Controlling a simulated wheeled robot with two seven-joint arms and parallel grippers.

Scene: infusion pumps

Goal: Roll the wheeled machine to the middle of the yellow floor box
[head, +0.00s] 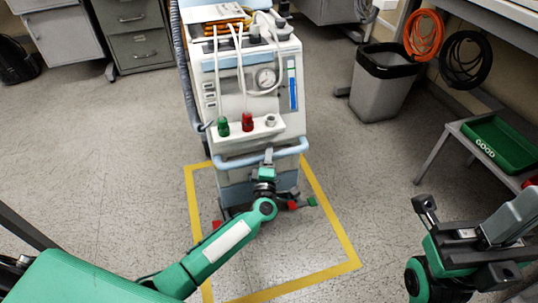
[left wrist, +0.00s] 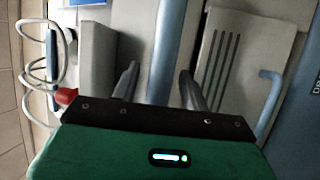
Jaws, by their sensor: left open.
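The wheeled machine (head: 228,88) is a white and pale blue cabinet with a round gauge, white tubes and a green and a red fitting. It stands over the far edge of the yellow floor box (head: 341,230), with its front feet inside the outline. My left gripper (head: 268,160) is at the machine's blue front handle bar (head: 232,161). In the left wrist view, the bar (left wrist: 166,50) runs between the open fingers (left wrist: 160,88); I cannot tell whether they touch it. My right gripper (head: 465,245) is at the lower right, away from the machine; its jaw opening is unclear.
The near part of the box is bare floor, partly covered by my left arm. A grey bin (head: 378,85) stands to the right of the machine. A low table with a green tray (head: 498,145) is at the right edge. Grey drawers (head: 135,35) stand at the back left.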

